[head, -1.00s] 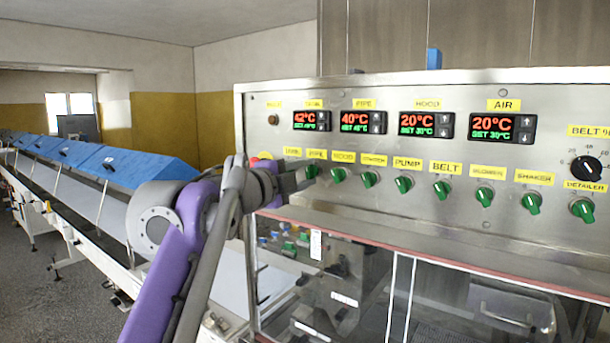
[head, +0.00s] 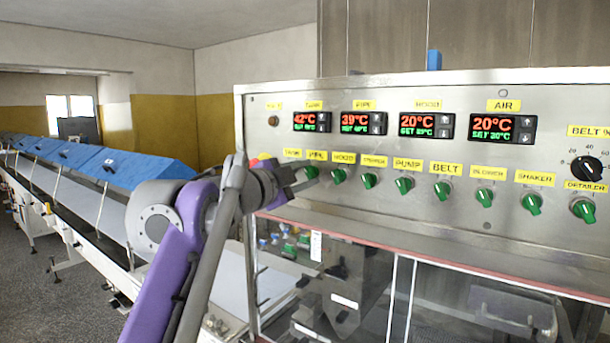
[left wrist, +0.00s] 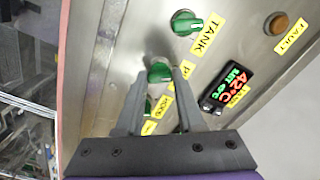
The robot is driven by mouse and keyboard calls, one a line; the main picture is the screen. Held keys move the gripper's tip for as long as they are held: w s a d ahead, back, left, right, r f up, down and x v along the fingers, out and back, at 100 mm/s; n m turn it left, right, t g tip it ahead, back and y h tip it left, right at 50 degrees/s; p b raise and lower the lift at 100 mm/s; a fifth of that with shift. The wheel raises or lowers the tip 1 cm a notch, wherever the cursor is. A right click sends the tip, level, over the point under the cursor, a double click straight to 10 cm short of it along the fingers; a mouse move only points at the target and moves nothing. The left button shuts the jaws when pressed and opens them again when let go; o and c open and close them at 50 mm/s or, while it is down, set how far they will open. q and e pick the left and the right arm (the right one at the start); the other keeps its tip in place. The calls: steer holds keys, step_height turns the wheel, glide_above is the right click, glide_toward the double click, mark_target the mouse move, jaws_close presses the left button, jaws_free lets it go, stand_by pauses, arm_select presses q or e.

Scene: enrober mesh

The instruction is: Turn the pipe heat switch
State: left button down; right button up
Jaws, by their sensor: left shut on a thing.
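The pipe heat switch is a small green knob (head: 311,172) under the yellow PIPE label (head: 317,155) on the steel panel. My left gripper (head: 303,181) reaches it from the left and is shut on it. In the left wrist view the green pipe knob (left wrist: 159,71) sits between the two fingertips of the gripper (left wrist: 159,82). The PIPE display (head: 362,123) reads 39°C in red, with a green set value below. The tank switch (left wrist: 187,22) shows in the wrist view but is hidden behind my gripper in the head view. My right gripper is not in view.
More green knobs run rightward along the panel, starting with the hood switch (head: 339,176). The amber fault button (head: 273,120) is at upper left. A glass-fronted section (head: 360,290) lies below the panel. A long conveyor with blue covers (head: 140,172) stands at left.

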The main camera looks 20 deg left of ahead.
arm_select(q)
steer(key=c, duration=0.5)
jaws_free()
steer(key=shift+b+v, duration=0.9)
steer(key=shift+v, duration=4.5)
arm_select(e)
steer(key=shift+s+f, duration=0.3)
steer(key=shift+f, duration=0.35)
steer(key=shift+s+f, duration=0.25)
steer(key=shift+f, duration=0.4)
